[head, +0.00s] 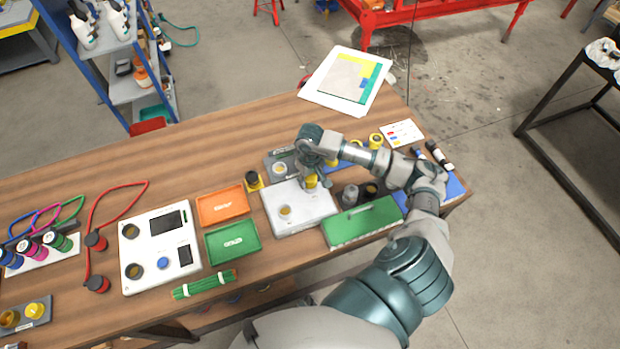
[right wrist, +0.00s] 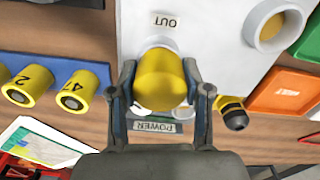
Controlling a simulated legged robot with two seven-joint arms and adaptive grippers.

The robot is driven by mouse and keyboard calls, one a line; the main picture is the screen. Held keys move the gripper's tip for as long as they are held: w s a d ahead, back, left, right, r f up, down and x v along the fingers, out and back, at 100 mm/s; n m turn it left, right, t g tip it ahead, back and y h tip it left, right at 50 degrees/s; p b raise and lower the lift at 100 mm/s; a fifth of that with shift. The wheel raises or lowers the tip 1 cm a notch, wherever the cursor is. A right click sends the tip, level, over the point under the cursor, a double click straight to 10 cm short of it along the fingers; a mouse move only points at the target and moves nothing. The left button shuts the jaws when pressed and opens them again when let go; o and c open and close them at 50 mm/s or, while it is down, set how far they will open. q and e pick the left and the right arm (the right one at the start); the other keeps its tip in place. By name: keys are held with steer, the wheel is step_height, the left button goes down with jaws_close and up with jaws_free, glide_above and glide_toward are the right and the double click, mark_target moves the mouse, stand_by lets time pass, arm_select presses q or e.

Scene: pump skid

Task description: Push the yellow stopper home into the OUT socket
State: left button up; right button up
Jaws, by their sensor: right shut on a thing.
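The yellow stopper (right wrist: 162,78) sits between the two fingers of my right gripper (right wrist: 160,88), which is shut on it. It also shows in the head view (head: 311,182), under the gripper (head: 314,172). The white block (head: 304,222) lies on the bench below, and its OUT label (right wrist: 165,21) shows in the right wrist view. The stopper is over or at the OUT socket (right wrist: 154,46), whose pale rim shows only partly behind it. How deep it sits cannot be told. A second round socket (right wrist: 272,27) on the block is open. My left gripper is not in view.
A green box (head: 362,224) stands close to the right of the block. Orange (head: 222,204) and green (head: 232,242) trays lie left. A small black-and-yellow plug (head: 253,181) is near the block's back left. A POWER-labelled grey piece (head: 280,166) lies behind.

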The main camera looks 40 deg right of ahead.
steer(key=shift+f, duration=0.15)
steer(key=o, duration=1.3)
steer(key=shift+r, duration=0.2)
step_height(320, 180, up, 12)
steer(key=shift+f, duration=0.25)
